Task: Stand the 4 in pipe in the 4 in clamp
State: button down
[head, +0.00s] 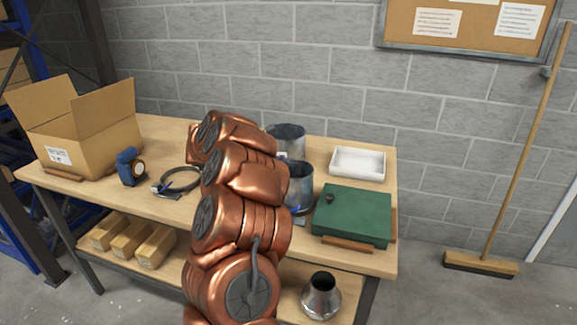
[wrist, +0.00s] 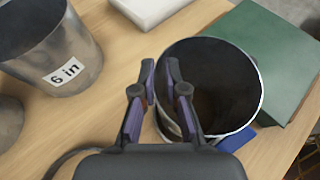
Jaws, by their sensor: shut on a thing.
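An open grey metal pipe (wrist: 243,83) stands upright in the wrist view, with no size label visible. It also shows beside my arm in the head view (head: 300,184). My gripper (wrist: 160,75) is shut on its left wall, one finger inside and one outside. A blue part (wrist: 239,139) shows low beside this pipe; it may belong to a clamp, but I cannot tell whether a ring goes around the pipe's base. A dark ring clamp with a blue handle (head: 181,181) lies left of my arm, its size unreadable.
A wider pipe labelled "6 in" (wrist: 65,62) stands to the left, also at the back of the bench (head: 287,139). A green case (head: 352,215) is close on the right, a white tray (head: 357,163) behind it. A cardboard box (head: 85,135) and blue tool (head: 129,167) stand left.

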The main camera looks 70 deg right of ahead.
jog(key=c, duration=1.1)
grip_release()
jog(key=shift+c, duration=0.2)
jog(key=v, duration=1.2)
